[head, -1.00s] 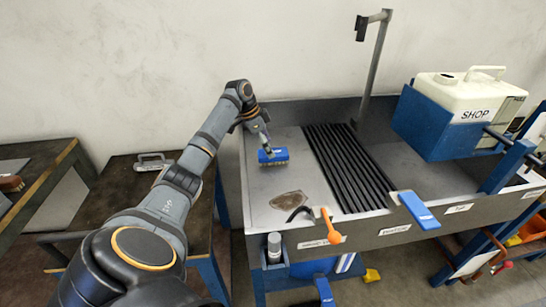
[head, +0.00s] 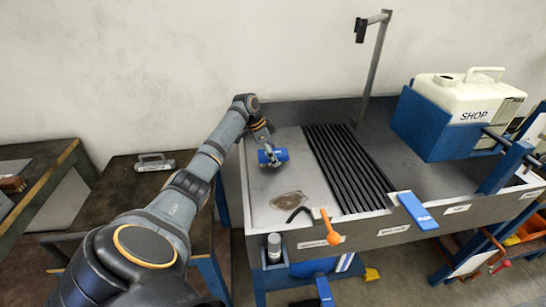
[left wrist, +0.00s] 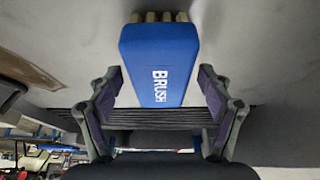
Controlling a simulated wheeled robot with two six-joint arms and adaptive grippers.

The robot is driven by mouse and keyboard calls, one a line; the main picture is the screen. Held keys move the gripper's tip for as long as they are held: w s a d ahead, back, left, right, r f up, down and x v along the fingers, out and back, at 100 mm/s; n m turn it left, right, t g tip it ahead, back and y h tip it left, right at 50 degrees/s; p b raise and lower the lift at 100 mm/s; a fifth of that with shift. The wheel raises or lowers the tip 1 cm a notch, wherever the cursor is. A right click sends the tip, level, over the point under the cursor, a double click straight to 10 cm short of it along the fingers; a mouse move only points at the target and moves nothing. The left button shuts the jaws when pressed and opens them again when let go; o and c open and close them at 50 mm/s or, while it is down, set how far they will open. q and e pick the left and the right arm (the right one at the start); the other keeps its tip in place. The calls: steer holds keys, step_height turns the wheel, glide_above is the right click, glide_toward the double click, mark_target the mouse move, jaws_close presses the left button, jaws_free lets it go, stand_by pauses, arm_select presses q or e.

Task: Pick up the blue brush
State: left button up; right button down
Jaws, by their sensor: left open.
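The blue brush (head: 274,157) lies on the left metal surface of the wash station, left of the black slats. In the left wrist view the brush (left wrist: 158,62) shows the word BRUSH on its blue body and pale bristles at its far edge. My left gripper (head: 268,149) is right at the brush from behind. Its two fingers (left wrist: 160,88) are open, one on each side of the near end of the brush, with a visible gap on both sides. My right gripper is not in view.
Black slats (head: 345,168) run just right of the brush. A dark stain (head: 288,200) marks the surface in front. A post (head: 374,65) rises at the back. An orange handle (head: 329,228) and a blue piece (head: 417,211) sit on the front rim.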

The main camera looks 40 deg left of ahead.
mark_target(277, 152)
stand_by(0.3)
arm_select(q)
steer(key=c, duration=1.3)
steer(key=shift+r+b, duration=0.1)
steer(key=shift+b, duration=0.5)
step_height(277, 152, up, 4)
steer(key=shift+w+a+f, duration=0.1)
steer(key=shift+f, duration=0.05)
steer(key=shift+s+d+r+p, duration=0.2)
steer(key=shift+s+d+r, duration=0.1)
steer(key=shift+d+r, duration=1.7)
steer(key=shift+s+d+r+p, duration=0.25)
steer(key=shift+d+r, duration=0.95)
steer(key=shift+d, duration=1.5)
steer(key=shift+s+d+r+p, duration=0.2)
steer(key=shift+s+d+r, duration=0.1)
steer(key=shift+d+r, duration=1.7)
